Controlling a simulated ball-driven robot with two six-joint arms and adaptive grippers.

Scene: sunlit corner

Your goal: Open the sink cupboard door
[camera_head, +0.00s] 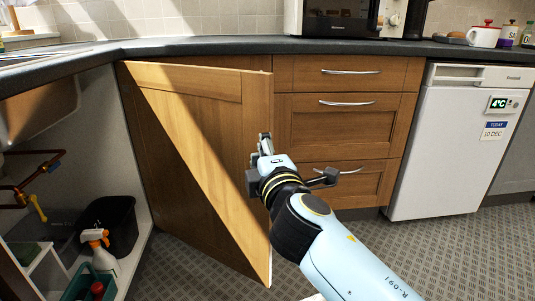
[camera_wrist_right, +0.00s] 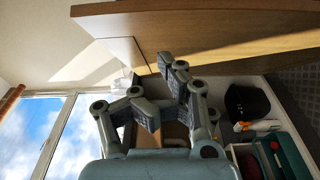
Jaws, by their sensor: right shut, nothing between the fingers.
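The sink cupboard door (camera_head: 190,130) is wooden and stands swung wide open. Its free edge is at the right, in front of the drawers, and the cupboard inside is exposed at the left. In the right wrist view the door (camera_wrist_right: 220,25) is a wooden slab across the top. My right gripper (camera_head: 264,143) is shut and empty, close by the door's free edge. Its fingers (camera_wrist_right: 163,95) lie just below the door in the wrist view; I cannot tell whether they touch it. No door handle shows. My left gripper is not in view.
Inside the cupboard are a black bin (camera_head: 110,222), a spray bottle (camera_head: 98,250), a green caddy (camera_head: 78,285) and copper pipes (camera_head: 35,165). Drawers (camera_head: 345,120) and a white fridge (camera_head: 455,140) stand right of the door. The dark worktop (camera_head: 230,46) runs above. Patterned floor (camera_head: 450,250) is clear at right.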

